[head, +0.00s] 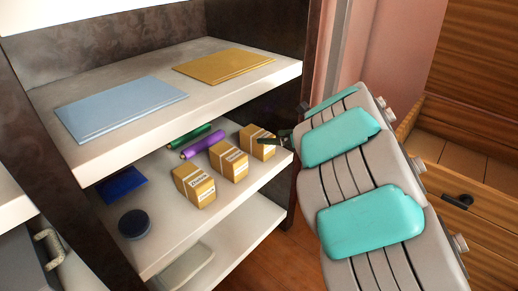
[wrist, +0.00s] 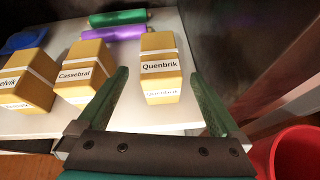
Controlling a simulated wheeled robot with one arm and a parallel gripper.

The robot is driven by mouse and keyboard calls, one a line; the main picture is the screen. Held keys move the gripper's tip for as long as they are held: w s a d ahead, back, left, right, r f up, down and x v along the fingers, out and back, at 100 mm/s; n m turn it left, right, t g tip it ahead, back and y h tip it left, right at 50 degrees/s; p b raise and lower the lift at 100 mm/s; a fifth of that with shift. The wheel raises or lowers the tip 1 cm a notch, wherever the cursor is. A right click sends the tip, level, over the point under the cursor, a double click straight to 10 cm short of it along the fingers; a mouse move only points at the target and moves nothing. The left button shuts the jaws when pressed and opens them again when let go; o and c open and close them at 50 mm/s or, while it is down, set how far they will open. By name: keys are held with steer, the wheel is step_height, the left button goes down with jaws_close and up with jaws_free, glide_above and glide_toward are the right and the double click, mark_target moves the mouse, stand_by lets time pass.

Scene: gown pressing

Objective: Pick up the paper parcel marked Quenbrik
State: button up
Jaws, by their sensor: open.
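The paper parcel marked Quenbrik (wrist: 160,66) is a tan box with a white band and label, standing on the white middle shelf. In the head view it is the rightmost of three parcels (head: 256,142), close to the shelf's right end. My gripper (wrist: 160,76) is open and empty, its two green fingers apart, one to each side of the Quenbrik parcel in the wrist view. I cannot tell how far the fingertips reach alongside it. In the head view the gripper (head: 277,138) is at the parcel's right side, partly hidden by my arm.
The Cassebral parcel (wrist: 80,72) stands left of it, then one reading "elvik" (wrist: 26,80), partly cut off. A purple roll (wrist: 113,34) and a green roll (wrist: 118,17) lie behind. The upper shelf (head: 170,83) overhangs. A red container (wrist: 297,153) shows at lower right.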

mark_target(262, 135)
steer(key=shift+w+a+f+n, duration=0.15)
steer(key=shift+a+n, duration=0.1)
steer(key=shift+n, duration=0.85)
steer(key=shift+r+p+x, duration=0.2)
steer(key=shift+x, duration=1.7)
steer(key=shift+r+p+x, duration=0.15)
steer(key=shift+p+x, duration=0.05)
steer(key=shift+x, duration=1.75)
steer(key=shift+w+a, duration=0.1)
steer(key=shift+c, duration=0.2)
steer(key=c, duration=1.5)
